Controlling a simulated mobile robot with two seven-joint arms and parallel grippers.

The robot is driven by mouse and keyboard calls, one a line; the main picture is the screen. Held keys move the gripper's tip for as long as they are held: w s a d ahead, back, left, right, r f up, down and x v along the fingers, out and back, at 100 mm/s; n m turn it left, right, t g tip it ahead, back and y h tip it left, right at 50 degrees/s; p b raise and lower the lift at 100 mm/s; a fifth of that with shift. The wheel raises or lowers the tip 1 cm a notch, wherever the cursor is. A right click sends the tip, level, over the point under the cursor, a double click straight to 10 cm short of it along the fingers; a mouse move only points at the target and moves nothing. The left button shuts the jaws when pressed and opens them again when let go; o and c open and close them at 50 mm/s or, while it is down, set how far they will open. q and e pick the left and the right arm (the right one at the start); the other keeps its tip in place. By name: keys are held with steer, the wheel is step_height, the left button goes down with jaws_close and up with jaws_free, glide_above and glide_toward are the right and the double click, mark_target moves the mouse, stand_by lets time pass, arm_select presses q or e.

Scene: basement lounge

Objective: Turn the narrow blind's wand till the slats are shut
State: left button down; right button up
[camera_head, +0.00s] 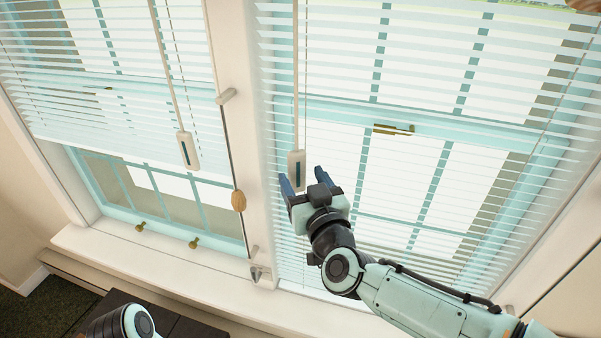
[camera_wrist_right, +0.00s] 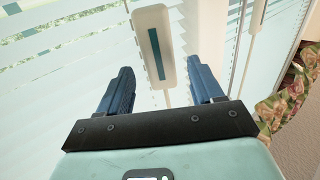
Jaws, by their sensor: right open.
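Two white blinds hang side by side: a left blind (camera_head: 110,107) and a right blind (camera_head: 420,42). Daylight and window bars show between the slats of both. The right blind's wand ends in a pale handle (camera_head: 296,168) with a dark stripe. In the wrist view this handle (camera_wrist_right: 155,45) stands between my right gripper's fingers, with gaps on both sides. My right gripper (camera_head: 304,179) is open around the handle's lower end. The left blind's wand handle (camera_head: 187,151) hangs free. My left gripper is out of view.
A white post (camera_head: 234,120) divides the windows, with a wooden knob (camera_head: 238,201) and a small metal peg (camera_head: 226,96) on it. The sill (camera_head: 150,262) runs below. A floral fabric (camera_wrist_right: 290,98) shows at the right in the wrist view.

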steer(key=shift+x, duration=1.05)
